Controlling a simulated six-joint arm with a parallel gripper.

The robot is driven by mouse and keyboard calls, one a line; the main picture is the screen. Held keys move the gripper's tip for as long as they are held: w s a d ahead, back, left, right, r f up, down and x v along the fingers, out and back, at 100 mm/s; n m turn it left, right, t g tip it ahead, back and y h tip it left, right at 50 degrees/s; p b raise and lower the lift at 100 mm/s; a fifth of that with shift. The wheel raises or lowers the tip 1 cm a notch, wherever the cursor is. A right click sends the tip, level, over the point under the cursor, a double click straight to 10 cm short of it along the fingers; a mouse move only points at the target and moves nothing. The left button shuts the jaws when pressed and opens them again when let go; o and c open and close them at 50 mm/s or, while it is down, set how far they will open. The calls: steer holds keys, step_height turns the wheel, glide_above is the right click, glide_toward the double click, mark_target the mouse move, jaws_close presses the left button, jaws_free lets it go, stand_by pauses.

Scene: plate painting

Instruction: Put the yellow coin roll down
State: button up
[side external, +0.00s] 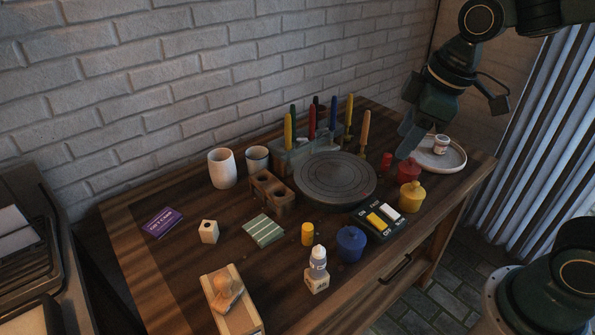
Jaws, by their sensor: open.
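The yellow coin roll (307,234) looks like a short yellow cylinder. It stands upright on the wooden table, near its front middle, with nothing holding it. My gripper (407,139) is open at the upper right, above the back right part of the table. It is well away from the yellow roll, and I see nothing held in it. Its fingers are dark and partly overlap in this view.
A blue pot (350,244), a dropper bottle (318,262) and a green striped pad (264,231) surround the roll. Behind are a round turntable (335,178) and a rack of upright pens (290,158). Red (408,171) and yellow (412,197) pots stand right.

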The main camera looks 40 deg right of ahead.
steer(key=s+d+r+m+t, duration=0.2)
steer(key=s+m, duration=0.5)
steer(key=s, duration=0.5)
steer(key=shift+d+h, duration=0.4)
steer(key=shift+d, duration=0.25)
